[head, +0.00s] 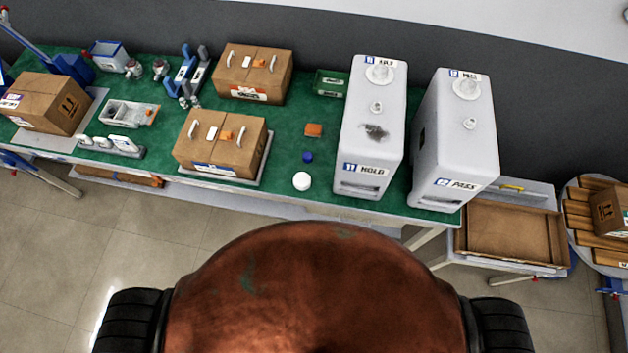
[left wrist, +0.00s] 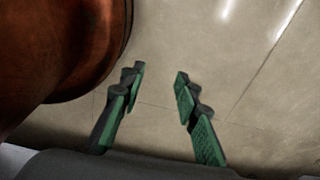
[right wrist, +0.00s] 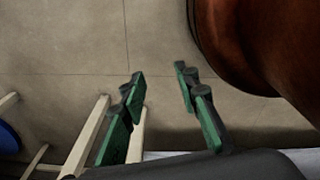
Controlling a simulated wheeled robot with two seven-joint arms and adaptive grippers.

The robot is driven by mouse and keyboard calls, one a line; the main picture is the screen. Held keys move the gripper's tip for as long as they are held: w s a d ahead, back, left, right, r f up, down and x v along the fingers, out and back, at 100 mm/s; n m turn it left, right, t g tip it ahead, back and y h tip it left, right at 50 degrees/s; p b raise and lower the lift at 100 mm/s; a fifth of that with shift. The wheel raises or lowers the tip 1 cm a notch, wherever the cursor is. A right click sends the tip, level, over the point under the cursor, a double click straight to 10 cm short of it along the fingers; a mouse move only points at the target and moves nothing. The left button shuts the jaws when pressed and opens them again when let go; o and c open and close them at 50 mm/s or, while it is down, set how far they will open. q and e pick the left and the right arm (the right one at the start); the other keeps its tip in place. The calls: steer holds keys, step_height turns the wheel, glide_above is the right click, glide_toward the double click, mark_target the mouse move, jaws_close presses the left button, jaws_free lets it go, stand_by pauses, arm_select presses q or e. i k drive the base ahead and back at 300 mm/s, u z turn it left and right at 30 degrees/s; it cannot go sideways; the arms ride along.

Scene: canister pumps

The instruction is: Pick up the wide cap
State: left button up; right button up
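A round white cap (head: 301,181) lies on the green bench top (head: 290,150) near its front edge, left of the white canister labelled HOLD. A smaller blue cap (head: 308,157) lies just behind it. The white one is the wider of the two. My left gripper (left wrist: 158,80) is open and empty above the bare floor beside my body. My right gripper (right wrist: 157,78) is open and empty above the floor on the other side. Neither gripper shows in the head view, and neither wrist view shows a cap.
Two tall white canisters, HOLD (head: 372,130) and PASS (head: 455,140), stand right of the caps. A cardboard box (head: 221,142) stands left of them. A brown tray (head: 512,232) is at the right.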

mark_target(301, 181)
steer(key=z, duration=2.3)
steer(key=k, duration=1.4)
steer(key=u, duration=2.4)
